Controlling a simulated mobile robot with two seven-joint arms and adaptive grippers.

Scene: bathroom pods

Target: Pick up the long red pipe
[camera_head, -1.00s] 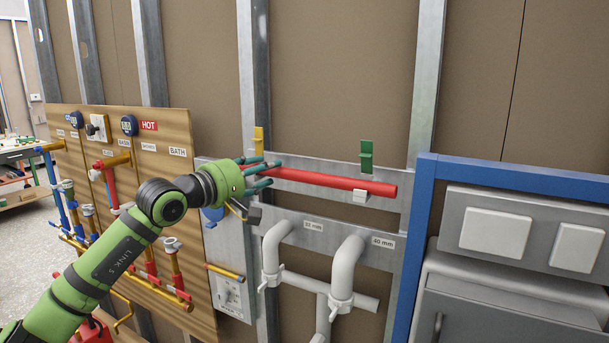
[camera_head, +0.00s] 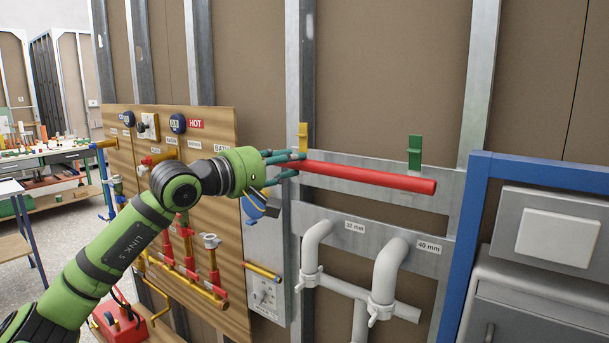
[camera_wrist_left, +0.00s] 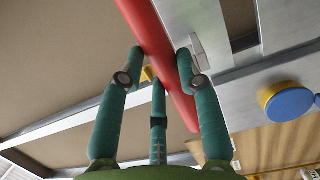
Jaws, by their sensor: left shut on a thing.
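The long red pipe (camera_head: 370,177) runs sideways in front of the metal wall plate, its right end free. My left gripper (camera_head: 296,165) is shut on its left part, with green fingers around it. In the left wrist view the pipe (camera_wrist_left: 150,35) crosses between the fingertips of my gripper (camera_wrist_left: 160,60). A white clip (camera_wrist_left: 197,48) shows beside the pipe there; in the head view it is not visible. I cannot tell exactly how far the pipe is from the wall. My right gripper is not in view.
A green clip (camera_head: 415,150) and a yellow clip (camera_head: 303,135) stick up behind the pipe. White drain pipes (camera_head: 388,270) are below it. A wooden panel (camera_head: 215,140) with taps is left, and a blue frame (camera_head: 477,210) is right.

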